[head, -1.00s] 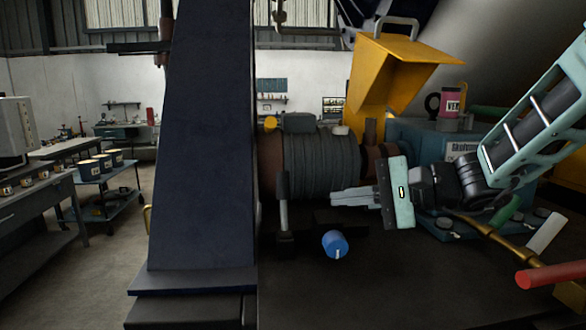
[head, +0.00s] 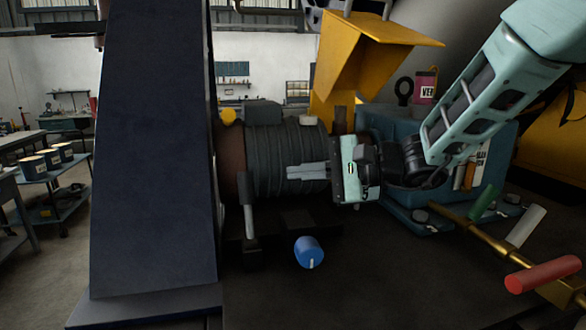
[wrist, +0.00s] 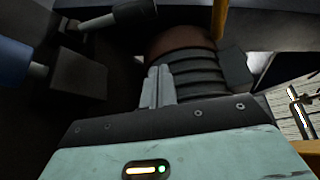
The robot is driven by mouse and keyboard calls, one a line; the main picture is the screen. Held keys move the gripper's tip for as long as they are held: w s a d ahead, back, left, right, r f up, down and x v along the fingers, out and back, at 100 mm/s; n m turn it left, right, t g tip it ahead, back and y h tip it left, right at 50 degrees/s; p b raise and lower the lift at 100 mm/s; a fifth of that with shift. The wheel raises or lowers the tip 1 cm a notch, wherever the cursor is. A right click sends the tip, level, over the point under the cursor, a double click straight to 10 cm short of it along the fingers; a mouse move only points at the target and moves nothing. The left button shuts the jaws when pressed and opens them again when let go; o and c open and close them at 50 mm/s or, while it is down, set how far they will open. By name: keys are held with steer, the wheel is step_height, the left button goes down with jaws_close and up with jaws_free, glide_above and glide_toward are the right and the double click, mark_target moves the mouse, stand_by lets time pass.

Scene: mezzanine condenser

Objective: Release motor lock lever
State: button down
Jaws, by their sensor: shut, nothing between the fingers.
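A ribbed dark grey motor (head: 290,145) lies on its side at the centre of the head view; its ribs also show in the wrist view (wrist: 195,75). An upright grey lever (head: 248,217) on a dark base stands in front of the motor's left part. I cannot tell for sure that it is the motor lock lever. In the wrist view a rod with a dark handle (wrist: 128,14) lies at upper left. My gripper (head: 290,171) is shut and empty in front of the motor, pointing left, right of the grey lever and apart from it. The fingers also show in the wrist view (wrist: 158,72).
A blue knob (head: 308,252) sits below the motor. Red (head: 542,274), white (head: 526,226) and green (head: 484,204) handles stand at right along a brass pipe. A yellow hood (head: 365,55) rises above the motor. A tall dark guard (head: 150,150) blocks the left.

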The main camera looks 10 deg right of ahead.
mark_target(248, 205)
steer(key=a+p, duration=0.6)
steer(key=a, duration=0.1)
steer(key=shift+a, duration=0.4)
steer(key=shift+f+b, duration=0.15)
steer(key=shift+b, duration=0.5)
